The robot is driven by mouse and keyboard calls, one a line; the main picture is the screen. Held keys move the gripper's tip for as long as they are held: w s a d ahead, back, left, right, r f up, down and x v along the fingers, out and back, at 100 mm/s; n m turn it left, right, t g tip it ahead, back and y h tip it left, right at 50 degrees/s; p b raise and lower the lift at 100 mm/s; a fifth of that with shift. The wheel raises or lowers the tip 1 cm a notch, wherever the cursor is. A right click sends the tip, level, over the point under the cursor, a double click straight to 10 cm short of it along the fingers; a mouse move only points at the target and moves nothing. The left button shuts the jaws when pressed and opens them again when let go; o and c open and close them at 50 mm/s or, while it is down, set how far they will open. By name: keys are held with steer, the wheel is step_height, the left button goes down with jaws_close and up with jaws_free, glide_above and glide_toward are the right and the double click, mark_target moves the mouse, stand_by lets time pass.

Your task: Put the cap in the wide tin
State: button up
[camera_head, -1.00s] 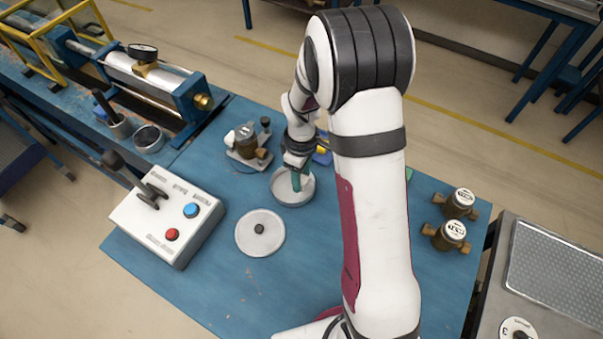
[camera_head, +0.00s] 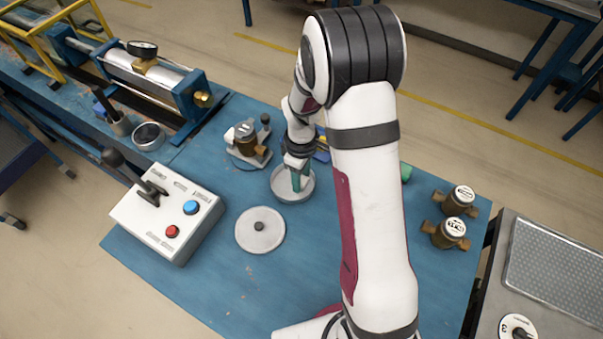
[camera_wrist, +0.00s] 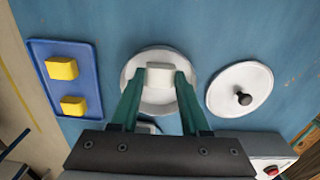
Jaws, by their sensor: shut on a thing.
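The wide tin (camera_head: 293,199) is a round, shallow, pale metal dish on the blue table, left of my arm in the head view. It also shows in the wrist view (camera_wrist: 149,54), with my gripper (camera_wrist: 158,78) over its opening. The green fingers are shut on a small white piece, which appears to be the cap (camera_wrist: 160,75). The cap lies within the tin's outline in the wrist view; I cannot tell whether it touches the bottom. In the head view my gripper (camera_head: 299,184) points down into the tin, and the cap is hidden.
A round lid (camera_head: 260,232) with a dark knob lies flat near the tin. A blue tray (camera_wrist: 64,92) holds two yellow blocks. Two brass meters (camera_head: 452,218) stand at right.

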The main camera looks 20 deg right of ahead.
stand_by(0.3)
steer(key=o, duration=1.1)
steer(key=shift+c, duration=0.2)
steer(key=shift+o, duration=0.2)
steer(key=shift+o, duration=1)
steer(key=shift+r, duration=3.5)
